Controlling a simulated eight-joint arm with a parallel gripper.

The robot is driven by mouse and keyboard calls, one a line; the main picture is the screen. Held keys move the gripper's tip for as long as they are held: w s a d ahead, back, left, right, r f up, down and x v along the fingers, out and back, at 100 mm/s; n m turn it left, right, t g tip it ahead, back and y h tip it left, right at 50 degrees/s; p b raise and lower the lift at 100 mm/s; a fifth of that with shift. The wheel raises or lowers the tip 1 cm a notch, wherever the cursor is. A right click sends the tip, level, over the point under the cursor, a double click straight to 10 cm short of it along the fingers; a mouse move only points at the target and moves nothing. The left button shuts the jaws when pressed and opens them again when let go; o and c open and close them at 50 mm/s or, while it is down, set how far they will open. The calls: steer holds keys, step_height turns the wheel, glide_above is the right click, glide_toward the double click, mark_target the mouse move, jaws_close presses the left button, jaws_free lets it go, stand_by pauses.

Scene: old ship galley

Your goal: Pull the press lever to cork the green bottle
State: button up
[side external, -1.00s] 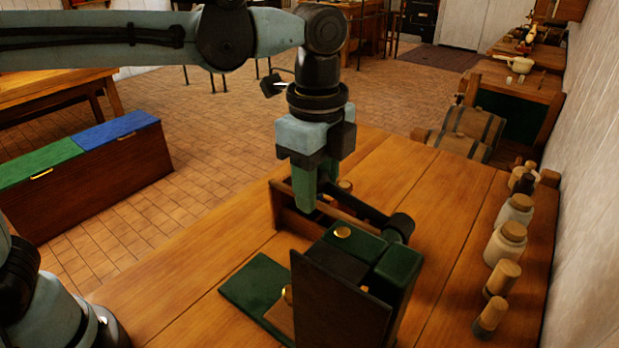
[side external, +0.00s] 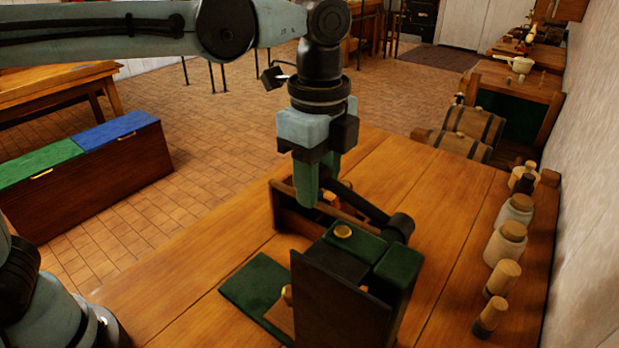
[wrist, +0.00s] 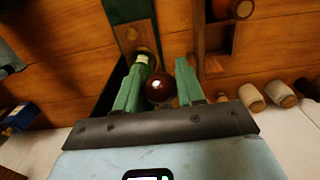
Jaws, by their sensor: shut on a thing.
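My gripper (side external: 306,200) points down over the table. In the wrist view, its green fingers (wrist: 160,92) are closed around a glossy dark red-brown ball, the lever knob (wrist: 159,88). The dark lever (side external: 358,203) runs from beside my fingers to a round pivot on the press (side external: 382,262). The press is a dark and green block with a brass button on top. In the wrist view, part of the green bottle (wrist: 142,60) shows just beyond the knob. In the side view, I cannot make out the bottle, and my fingers hide the knob.
A wooden rack (side external: 283,205) stands behind the gripper. A green plate (side external: 250,285) lies left of the press. Several jars and corked containers (side external: 506,243) line the table's right side by the wall. The table left of the green plate is clear.

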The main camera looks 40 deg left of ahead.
mark_target(328, 172)
steer(key=shift+r, duration=0.65)
steer(key=shift+d+r, duration=0.4)
steer(key=shift+r, duration=0.3)
steer(key=shift+d+r, duration=0.35)
steer(key=shift+r, duration=0.35)
steer(key=shift+d+r, duration=0.15)
steer(key=shift+d, duration=0.05)
steer(key=shift+d+r, duration=0.7)
steer(key=shift+r, duration=0.1)
steer(key=o, duration=1)
